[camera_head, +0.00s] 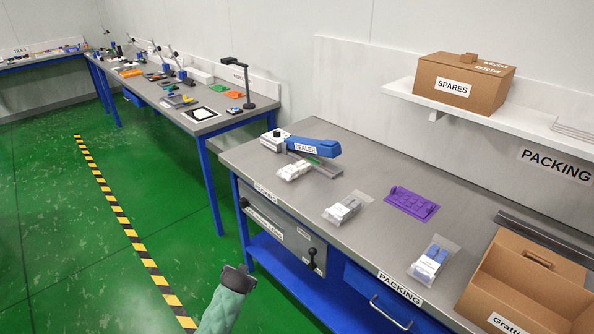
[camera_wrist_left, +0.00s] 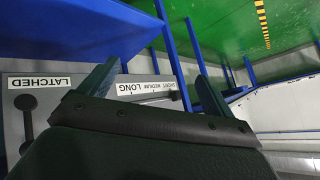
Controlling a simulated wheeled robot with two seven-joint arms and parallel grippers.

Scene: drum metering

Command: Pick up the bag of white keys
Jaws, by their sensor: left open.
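A clear bag of white keys (camera_head: 345,209) lies on the packing bench, near its front edge and to the right of the sealer. A group of white pieces (camera_head: 294,170) lies by the blue sealer (camera_head: 313,147); I cannot tell whether they are bagged. Another clear bag (camera_head: 434,259) with blue pieces lies farther right. My left gripper (camera_head: 240,270) is low in front of the bench, apart from the bag. In the left wrist view my left gripper (camera_wrist_left: 158,68) shows two spread fingers with nothing between them. My right gripper is not in view.
A purple tray (camera_head: 411,203) lies behind the bags. An open cardboard box (camera_head: 530,280) stands at the right end of the packing bench (camera_head: 375,245). The bench front has a panel with a lever (camera_head: 312,262) and a drawer handle (camera_head: 388,312). Green floor is clear at left.

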